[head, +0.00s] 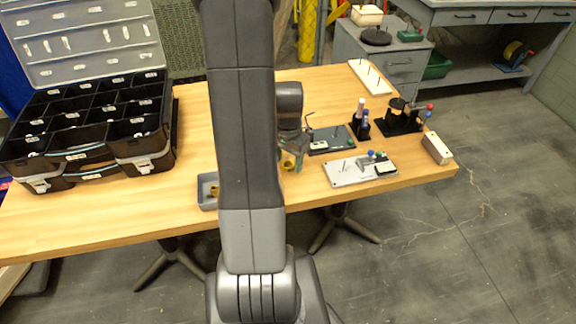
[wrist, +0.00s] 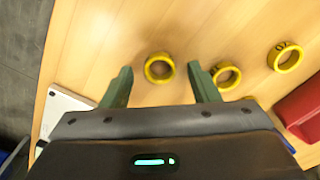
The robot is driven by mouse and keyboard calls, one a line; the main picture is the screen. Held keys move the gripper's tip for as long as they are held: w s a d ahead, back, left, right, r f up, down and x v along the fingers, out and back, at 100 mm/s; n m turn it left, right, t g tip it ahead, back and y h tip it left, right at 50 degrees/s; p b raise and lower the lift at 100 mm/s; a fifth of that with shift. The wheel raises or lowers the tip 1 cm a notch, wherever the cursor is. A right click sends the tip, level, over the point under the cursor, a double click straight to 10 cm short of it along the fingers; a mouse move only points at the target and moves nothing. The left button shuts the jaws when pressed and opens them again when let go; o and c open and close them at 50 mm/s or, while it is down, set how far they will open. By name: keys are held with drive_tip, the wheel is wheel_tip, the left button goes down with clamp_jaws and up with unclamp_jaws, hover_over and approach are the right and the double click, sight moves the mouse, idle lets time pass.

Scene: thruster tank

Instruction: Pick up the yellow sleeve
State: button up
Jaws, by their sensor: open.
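One yellow sleeve (wrist: 159,81) lies between the fingertips of my gripper (wrist: 160,69) as seen from the wrist. A second yellow ring (wrist: 237,78) lies just right of the right finger, and a third yellow ring (wrist: 273,58) is further right. My gripper is open and empty, with its two green fingers apart. I cannot tell its exact height over the table. In the head view my gripper (head: 291,156) is partly hidden by my arm, with a yellow ring (head: 288,166) by it.
A grey bin (head: 203,191) stands left of my arm, mostly hidden. A light plate (head: 345,172) with small parts lies to the right, with a dark plate (head: 325,146) behind it. A large black organizer (head: 88,130) fills the table's left. A red object (wrist: 301,106) lies at the wrist view's right edge.

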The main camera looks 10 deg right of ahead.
drive_tip(key=shift+f, duration=0.3)
drive_tip(key=c, duration=1)
drive_tip(key=shift+c, duration=0.2)
drive_tip(key=shift+r, duration=0.15)
wheel_tip(320, 180, up, 10)
drive_tip(key=shift+p, duration=0.35)
